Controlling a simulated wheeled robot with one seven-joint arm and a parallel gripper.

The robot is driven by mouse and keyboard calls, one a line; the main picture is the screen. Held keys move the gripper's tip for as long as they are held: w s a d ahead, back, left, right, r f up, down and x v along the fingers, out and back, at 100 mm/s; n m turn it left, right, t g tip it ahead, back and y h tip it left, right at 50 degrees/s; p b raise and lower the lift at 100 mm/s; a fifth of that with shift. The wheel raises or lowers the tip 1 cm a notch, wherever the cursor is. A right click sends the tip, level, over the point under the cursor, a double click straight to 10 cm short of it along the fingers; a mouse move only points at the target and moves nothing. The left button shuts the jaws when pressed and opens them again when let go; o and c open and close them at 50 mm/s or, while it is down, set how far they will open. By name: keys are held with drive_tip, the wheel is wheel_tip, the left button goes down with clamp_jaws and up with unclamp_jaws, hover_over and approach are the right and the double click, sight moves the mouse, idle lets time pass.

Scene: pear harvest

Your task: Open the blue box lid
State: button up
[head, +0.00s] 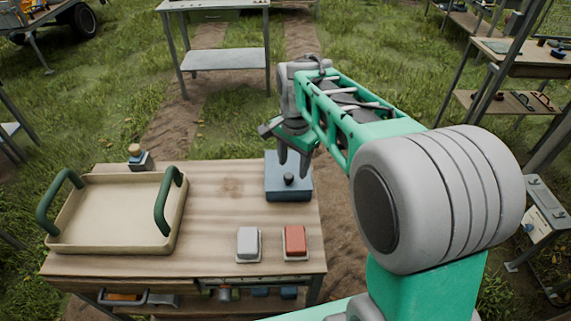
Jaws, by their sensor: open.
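The blue box (288,190) sits near the right edge of the wooden table, with its lid on and a dark round knob (289,179) on top. My gripper (293,168) points down just above the box's lid. Its fingers are apart, near the knob, and look empty. I cannot tell whether either finger touches the knob or the lid. The back of the box is partly hidden behind the gripper.
The wooden table (215,215) also holds a beige tray (75,245) with green handles at left, a small jar (139,158) behind it, and a white block (248,243) and a red block (295,240) in front. The table's middle is clear.

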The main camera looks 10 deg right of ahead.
sight(288, 176)
drive_tip(key=w+m, duration=0.1)
drive_tip(key=w, duration=0.1)
drive_tip(key=w+f+m, duration=0.1)
drive_tip(key=w+m, duration=0.1)
drive_tip(key=shift+w+a+g+p, duration=0.1)
drive_tip(key=shift+w+g+p, duration=0.05)
drive_tip(key=shift+g+p, duration=0.25)
drive_tip(key=shift+w+f+m, duration=0.2)
drive_tip(key=shift+f+m, duration=0.1)
drive_tip(key=shift+m, duration=0.2)
wheel_tip(288, 176, down, 7)
drive_tip(key=shift+f+p, duration=0.2)
drive_tip(key=shift+p, duration=0.4)
drive_tip(key=shift+c, duration=0.2)
clamp_jaws()
